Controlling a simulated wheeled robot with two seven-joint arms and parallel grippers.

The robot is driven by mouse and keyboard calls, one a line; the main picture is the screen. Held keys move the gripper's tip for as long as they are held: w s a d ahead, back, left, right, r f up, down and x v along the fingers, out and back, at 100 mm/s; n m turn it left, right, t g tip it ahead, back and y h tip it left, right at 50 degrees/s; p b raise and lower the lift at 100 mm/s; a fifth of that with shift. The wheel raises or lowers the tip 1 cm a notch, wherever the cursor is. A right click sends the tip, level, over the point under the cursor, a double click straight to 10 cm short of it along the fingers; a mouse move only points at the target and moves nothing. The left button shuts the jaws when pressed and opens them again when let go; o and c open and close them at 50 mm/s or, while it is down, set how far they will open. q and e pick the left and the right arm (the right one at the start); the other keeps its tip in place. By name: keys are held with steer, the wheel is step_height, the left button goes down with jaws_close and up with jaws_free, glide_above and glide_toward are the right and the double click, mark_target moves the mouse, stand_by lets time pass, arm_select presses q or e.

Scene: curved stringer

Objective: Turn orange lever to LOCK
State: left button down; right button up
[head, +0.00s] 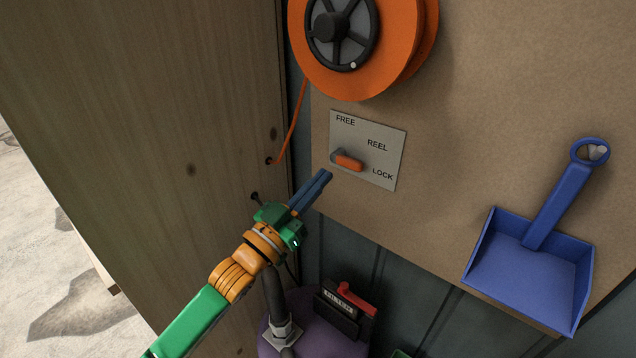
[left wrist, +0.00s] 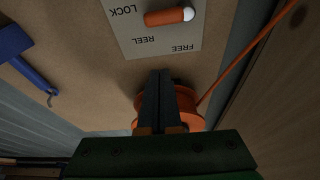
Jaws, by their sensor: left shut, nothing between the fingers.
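The orange lever (head: 348,162) sits low on a grey plate (head: 368,125) marked FREE, REEL and LOCK. Its grey end is at the left and its orange end points right and slightly down, roughly toward the LOCK label (head: 383,174). The lever also shows upside down at the top of the left wrist view (left wrist: 168,17), with a pale tip at its right. My left gripper (head: 324,176) is shut and empty, its blue-grey fingers a little left of and below the lever in the head view, apparently apart from it. Its fingers (left wrist: 160,75) also show in the left wrist view.
An orange reel (head: 345,85) hangs above the plate, with a cord (head: 293,125) running down to the wooden side panel (head: 190,90) at left. A blue dustpan (head: 530,270) hangs at right. Below are a purple cylinder (head: 305,345) and a box with a red handle (head: 355,297).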

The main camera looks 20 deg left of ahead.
arm_select(q)
step_height(320, 180, down, 11)
steer(key=s+d+n+g+y, duration=0.1)
steer(key=s+n+g+y, duration=0.1)
steer(key=g+y, duration=0.15)
steer(key=s+a+f+g+y, duration=0.1)
steer(key=s+f+g+y, duration=0.1)
steer(key=s+f+g, duration=0.75)
steer(key=s+a+f+g+y, duration=0.15)
steer(key=s+f+g, duration=0.25)
steer(key=s+f, duration=0.9)
steer(key=s+f+g+p, duration=0.15)
steer(key=s+f, duration=0.25)
steer(key=f, duration=0.6)
steer(key=s+a+f+p, duration=0.1)
steer(key=s+f+p, duration=0.1)
steer(key=s+f, duration=0.7)
steer(key=s+g, duration=0.1)
steer(key=s, duration=0.2)
steer(key=shift+s+a+f+y, duration=0.15)
steer(key=shift+s+a+y, duration=0.05)
steer(key=shift+s+y, duration=0.2)
